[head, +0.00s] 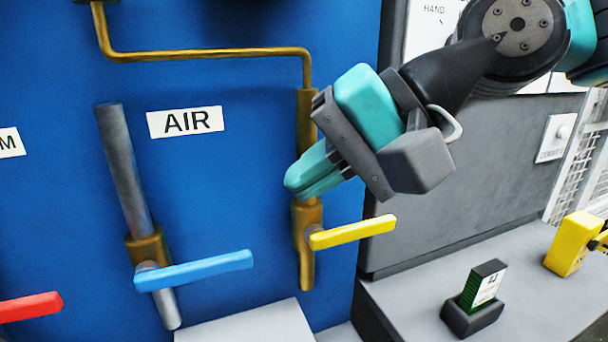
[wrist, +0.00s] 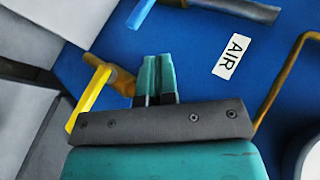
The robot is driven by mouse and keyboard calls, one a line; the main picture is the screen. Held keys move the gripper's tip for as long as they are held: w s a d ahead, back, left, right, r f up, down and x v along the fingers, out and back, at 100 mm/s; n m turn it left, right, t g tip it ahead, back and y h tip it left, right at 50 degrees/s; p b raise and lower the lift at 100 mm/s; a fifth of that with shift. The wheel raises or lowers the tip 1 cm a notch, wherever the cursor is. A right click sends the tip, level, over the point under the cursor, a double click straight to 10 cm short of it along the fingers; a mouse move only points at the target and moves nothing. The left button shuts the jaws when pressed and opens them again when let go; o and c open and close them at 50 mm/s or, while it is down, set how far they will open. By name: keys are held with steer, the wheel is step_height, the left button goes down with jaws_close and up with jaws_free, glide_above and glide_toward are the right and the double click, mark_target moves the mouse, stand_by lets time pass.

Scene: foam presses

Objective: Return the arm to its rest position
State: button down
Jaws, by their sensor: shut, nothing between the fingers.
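My gripper (head: 312,172) is at the centre of the head view, in front of the blue panel and just above the yellow valve handle (head: 352,232). Its teal fingers are closed together and hold nothing. In the wrist view the closed fingers (wrist: 156,78) point at the blue panel, with the yellow handle (wrist: 90,97) to their left. My gripper covers part of the brass pipe (head: 305,115) behind it. I cannot tell whether the fingers touch the pipe.
A blue handle (head: 195,270) sits on the grey pipe (head: 122,165) below the AIR label (head: 185,122). A red handle (head: 30,307) is at far left. A green box (head: 484,285) in a dark holder and a yellow object (head: 572,243) are on the grey ledge (head: 425,290).

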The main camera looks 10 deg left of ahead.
steer(key=s+d+f+n+h, duration=0.3)
steer(key=d+f, duration=0.3)
steer(key=d, duration=0.3)
steer(key=s+d+f+n+h, duration=0.2)
steer(key=s+d+f+h, duration=0.1)
steer(key=d+f, duration=0.4)
steer(key=shift+s+d+n, duration=0.4)
steer(key=shift+d, duration=0.6)
steer(key=shift+f, duration=0.1)
